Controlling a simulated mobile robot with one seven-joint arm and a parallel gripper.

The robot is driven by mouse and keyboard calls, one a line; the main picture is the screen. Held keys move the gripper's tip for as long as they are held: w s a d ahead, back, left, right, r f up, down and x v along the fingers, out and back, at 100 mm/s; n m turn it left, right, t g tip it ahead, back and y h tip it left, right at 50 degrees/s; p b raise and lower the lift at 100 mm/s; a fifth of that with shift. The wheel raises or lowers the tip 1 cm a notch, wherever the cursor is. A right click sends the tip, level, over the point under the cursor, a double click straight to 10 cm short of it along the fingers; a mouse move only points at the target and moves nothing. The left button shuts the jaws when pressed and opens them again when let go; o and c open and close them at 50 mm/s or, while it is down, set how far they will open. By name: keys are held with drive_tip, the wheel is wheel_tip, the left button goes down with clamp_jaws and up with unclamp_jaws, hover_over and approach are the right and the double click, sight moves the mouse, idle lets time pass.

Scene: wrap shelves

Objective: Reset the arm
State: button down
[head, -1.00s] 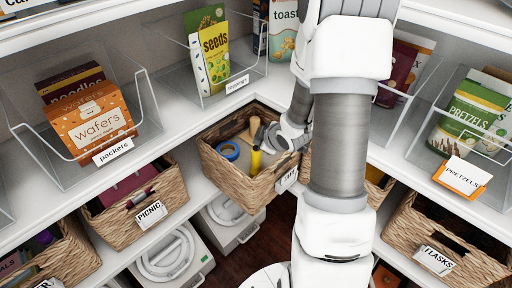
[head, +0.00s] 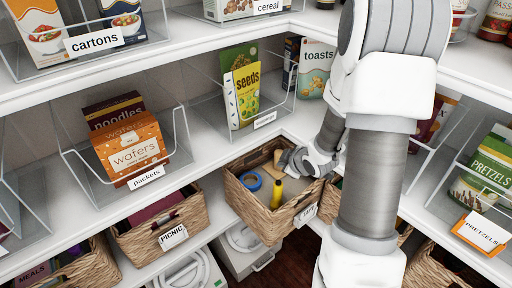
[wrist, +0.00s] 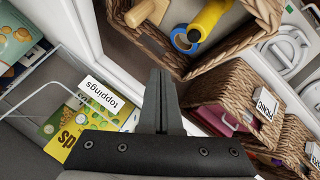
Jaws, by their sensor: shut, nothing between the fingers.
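My arm (head: 372,180) rises in front of the corner shelves in the head view. Its end bends down to my gripper (head: 290,160), which is partly hidden near the rim of a wicker basket. In the wrist view my gripper (wrist: 162,75) has its dark fingers together with nothing between them. The fingertips are close to the edge of the basket (wrist: 165,60) that holds a blue tape roll and a yellow tool. I cannot tell whether they touch the basket.
The basket holds a blue tape roll (head: 251,181) and a yellow tool (head: 277,194). Clear bins with wafers (head: 130,148), a seeds packet (head: 243,92) and pretzels (head: 485,170) stand on the shelf. A picnic basket (head: 160,225) sits lower left. Shelf edges surround my arm closely.

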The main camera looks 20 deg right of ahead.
drive_tip(key=s+a+r+m+g+h+p, duration=0.1)
drive_tip(key=s+a+r+m+p, duration=0.15)
drive_tip(key=r, duration=0.75)
drive_tip(key=s+a+r+m+g+h+p, duration=0.15)
drive_tip(key=s+r+p, duration=0.25)
drive_tip(key=r, duration=0.7)
drive_tip(key=s+a+r+m+y+p, duration=0.1)
drive_tip(key=s+a+r+m+p, duration=0.1)
drive_tip(key=s+a+r, duration=0.3)
drive_tip(key=s+a+r+m+g+y+p, duration=0.1)
drive_tip(key=s+a+r+m+p, duration=0.2)
drive_tip(key=s+a+r, duration=0.2)
drive_tip(key=s+r, duration=0.3)
drive_tip(key=s, duration=0.4)
drive_tip(key=shift+s+a, duration=0.15)
drive_tip(key=shift+a, duration=0.15)
drive_tip(key=shift+a, duration=0.2)
